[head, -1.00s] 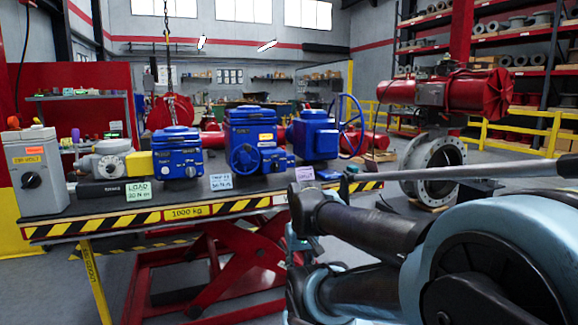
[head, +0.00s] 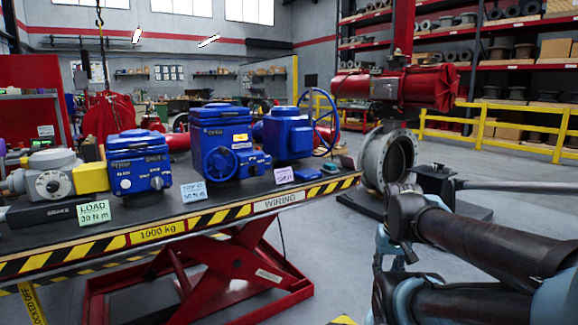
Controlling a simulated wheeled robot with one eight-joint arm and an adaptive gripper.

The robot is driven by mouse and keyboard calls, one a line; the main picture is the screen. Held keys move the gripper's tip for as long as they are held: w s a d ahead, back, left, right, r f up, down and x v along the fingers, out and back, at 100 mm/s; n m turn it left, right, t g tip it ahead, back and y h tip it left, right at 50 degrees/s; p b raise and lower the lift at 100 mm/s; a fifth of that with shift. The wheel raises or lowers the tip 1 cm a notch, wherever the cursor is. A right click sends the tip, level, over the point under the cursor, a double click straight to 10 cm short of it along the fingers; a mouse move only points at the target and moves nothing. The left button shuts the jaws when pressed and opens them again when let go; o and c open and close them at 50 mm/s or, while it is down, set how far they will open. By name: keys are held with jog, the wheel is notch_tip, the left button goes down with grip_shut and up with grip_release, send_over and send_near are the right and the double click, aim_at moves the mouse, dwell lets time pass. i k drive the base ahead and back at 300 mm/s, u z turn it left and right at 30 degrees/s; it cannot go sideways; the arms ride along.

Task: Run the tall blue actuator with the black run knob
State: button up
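The tall blue actuator (head: 220,135) stands in the middle of a row of three blue actuators on the lift table (head: 158,232). It has a front handwheel (head: 222,163), a yellow label and a small blue control box (head: 253,164) at its lower right. A black run knob cannot be made out on it at this size. A lower blue actuator (head: 138,165) with two pale front knobs is to its left. Another blue actuator (head: 288,136) with a large handwheel is to its right. My dark arm links fill the lower right, apart from the actuators. My gripper cannot be seen.
A grey gearbox with a dial (head: 50,185) and a "LOAD" card (head: 90,214) are on the table's left. A large flanged valve (head: 388,158) with a red actuator stands behind right. A yellow railing (head: 500,121) lies beyond.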

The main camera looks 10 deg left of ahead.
aim_at(253, 169)
jog(key=z, duration=0.1)
jog(key=k, duration=1.5)
jog(key=u, duration=0.35)
jog(key=i, duration=1)
jog(key=z, duration=0.05)
